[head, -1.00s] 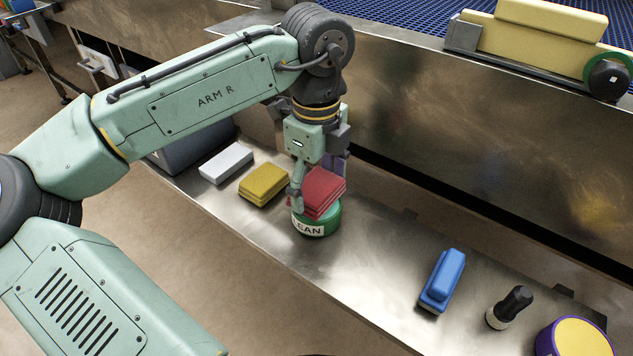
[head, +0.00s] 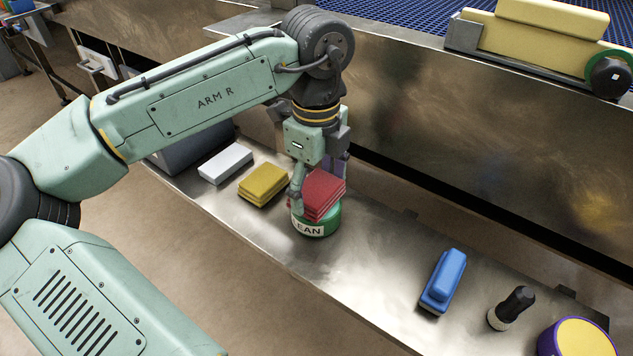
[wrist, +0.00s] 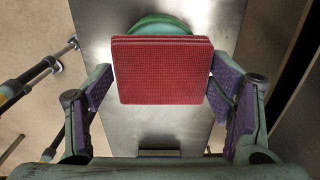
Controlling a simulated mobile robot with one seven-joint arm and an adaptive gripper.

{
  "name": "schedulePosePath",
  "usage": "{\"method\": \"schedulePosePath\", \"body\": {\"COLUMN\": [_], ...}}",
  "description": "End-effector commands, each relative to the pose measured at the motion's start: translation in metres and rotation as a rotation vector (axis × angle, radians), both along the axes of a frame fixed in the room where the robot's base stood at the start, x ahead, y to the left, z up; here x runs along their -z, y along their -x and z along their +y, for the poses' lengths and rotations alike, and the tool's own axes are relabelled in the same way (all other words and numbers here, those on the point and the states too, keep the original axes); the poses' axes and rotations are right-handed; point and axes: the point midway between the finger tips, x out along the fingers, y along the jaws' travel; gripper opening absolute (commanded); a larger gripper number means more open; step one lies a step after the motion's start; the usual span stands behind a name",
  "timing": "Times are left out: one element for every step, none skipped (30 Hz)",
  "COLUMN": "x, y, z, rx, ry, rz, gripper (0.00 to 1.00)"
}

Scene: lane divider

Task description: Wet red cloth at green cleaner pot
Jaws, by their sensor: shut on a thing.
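The red cloth (head: 324,194) is a folded stack held level between the fingers of my gripper (head: 320,186). In the wrist view the red cloth (wrist: 160,72) fills the gap between the purple pads of my gripper (wrist: 162,88). The green cleaner pot (head: 319,222) stands on the steel shelf directly under the cloth, with a white label reading "EAN" in part. The cloth hides most of the pot's top; its far green rim (wrist: 158,24) shows beyond the cloth in the wrist view. The cloth seems to be at the pot's top, but I cannot tell whether it touches.
On the steel shelf (head: 375,255), a yellow cloth (head: 263,185) and a white block (head: 225,164) lie to the left. A blue brush-like block (head: 442,281), a black-handled tool (head: 511,307) and a purple-rimmed yellow tub (head: 576,338) stand to the right. Shelf between pot and blue block is clear.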

Motion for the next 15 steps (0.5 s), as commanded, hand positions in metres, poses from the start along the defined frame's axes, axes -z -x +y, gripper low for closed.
{"method": "schedulePosePath", "body": {"x": [0.0010, 0.0014, 0.0019, 0.0023, 0.0026, 0.0031, 0.0035, 0.0039, 0.0043, 0.0047, 0.0050, 0.0055, 0.0059, 0.0062, 0.0067], "y": [0.0001, 0.0001, 0.0001, 0.0001, 0.0001, 0.0001, 0.0002, 0.0002, 0.0001, 0.0001, 0.0001, 0.0001, 0.0001, 0.0001, 0.0001], "z": [-0.0001, -0.0001, -0.0001, 0.0000, 0.0000, 0.0000, -0.0001, -0.0001, 0.0000, 0.0000, 0.0000, 0.0000, 0.0000, 0.0000, 0.0000], "rx": [0.000, 0.000, 0.000, 0.000, 0.000, 0.000, 0.000, 0.000, 0.000, 0.000, 0.000, 0.000, 0.000, 0.000, 0.000], "ry": [0.000, 0.000, 0.001, 0.001, 0.001, 0.000, 0.000, 0.000, 0.000, 0.000, 0.000, 0.000, 0.000, -0.001, -0.001], "rz": [0.000, 0.000, 0.001, 0.001, 0.001, 0.001, 0.001, 0.001, 0.001, 0.001, 0.001, 0.001, 0.001, 0.001, 0.001], "gripper": [0.52, 0.52, 0.52, 0.52, 0.52, 0.52, 0.52, 0.52, 0.52, 0.52, 0.52, 0.52, 0.52, 0.52, 0.52]}}
